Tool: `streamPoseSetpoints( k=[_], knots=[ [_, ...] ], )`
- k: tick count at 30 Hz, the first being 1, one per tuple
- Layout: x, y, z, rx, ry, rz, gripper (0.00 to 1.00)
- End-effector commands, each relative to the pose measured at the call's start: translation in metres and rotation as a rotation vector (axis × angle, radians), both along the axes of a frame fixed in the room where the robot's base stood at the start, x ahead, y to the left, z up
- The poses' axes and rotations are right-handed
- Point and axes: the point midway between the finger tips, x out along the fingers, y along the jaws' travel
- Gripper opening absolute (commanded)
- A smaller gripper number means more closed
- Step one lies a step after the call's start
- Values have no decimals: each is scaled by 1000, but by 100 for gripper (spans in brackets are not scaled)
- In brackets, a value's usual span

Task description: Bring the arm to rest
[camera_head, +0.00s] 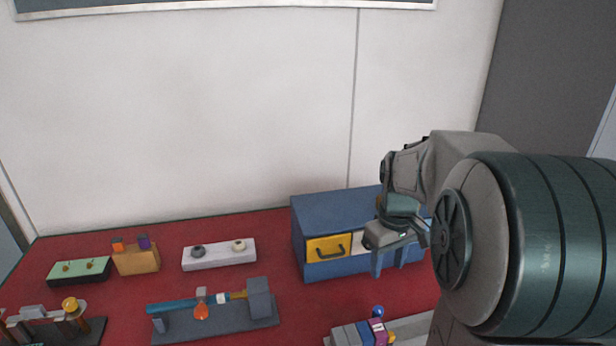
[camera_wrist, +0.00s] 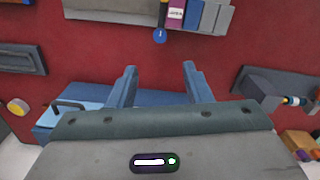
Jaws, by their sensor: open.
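My arm reaches in from the right in the head view. My gripper (camera_head: 390,264) hangs in front of the blue cabinet (camera_head: 322,208), which stands at the back right of the red table. Its fingers point downward. In the wrist view the two blue fingers of my gripper (camera_wrist: 160,78) are spread apart with nothing between them. My arm hides the right part of the cabinet in the head view.
The red table (camera_head: 235,233) also carries a grey device with a blue tube (camera_head: 173,306), a white block with two knobs (camera_head: 218,256), a tan block (camera_head: 137,262) and a green-topped box (camera_head: 80,271). A grey device (camera_head: 350,335) stands at the front. A white wall (camera_head: 180,110) rises behind.

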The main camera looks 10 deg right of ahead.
Motion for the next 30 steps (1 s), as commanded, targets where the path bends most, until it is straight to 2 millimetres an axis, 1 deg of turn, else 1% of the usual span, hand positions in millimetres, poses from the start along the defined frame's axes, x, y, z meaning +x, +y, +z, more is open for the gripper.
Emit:
streamPoseSetpoints(
  k=[2,5,8,9,12,15,18,21,24,30],
  knots=[
    [0,0,0,0,0,0,45],
    [-11,18,6,-11,-26,-19,45],
    [-30,42,13,-21,-68,-61,45],
    [-39,53,14,-23,-87,-80,45],
    [-63,76,16,-20,-137,-132,45],
    [-85,94,14,-7,-180,-180,45],
    [-103,106,11,9,-214,-219,45],
    [-114,114,8,22,-234,-245,45],
    [-120,117,6,30,-243,-260,45],
    [-121,118,5,31,-246,-265,45]
  ],
)
